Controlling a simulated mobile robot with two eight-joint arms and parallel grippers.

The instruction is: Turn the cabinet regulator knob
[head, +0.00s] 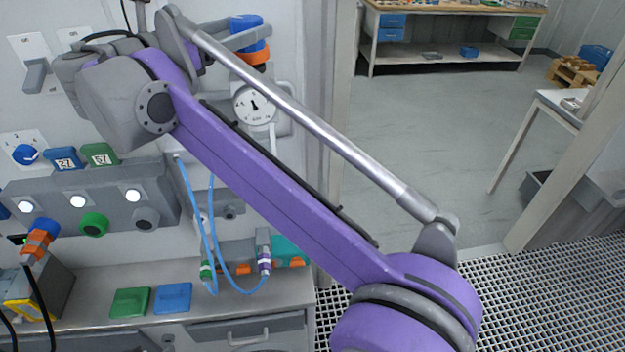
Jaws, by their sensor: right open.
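My right arm crosses the view from the lower right to the upper left. Its gripper (134,14) is at the top edge, where only thin dark parts show beyond the grey wrist; it is open, and its tips are partly cut off. No label marks the regulator knob, so I cannot tell which knob it is. A blue knob (26,154) sits on a white wall plate at the left. My left gripper is not in view.
A grey panel (70,208) with lit round lamps carries a green knob (93,224) and a grey knob (146,220). Blue hoses (213,235) hang over the counter (90,290). A grey lever (37,75) is at the upper left. Open floor (430,140) lies beyond the doorway.

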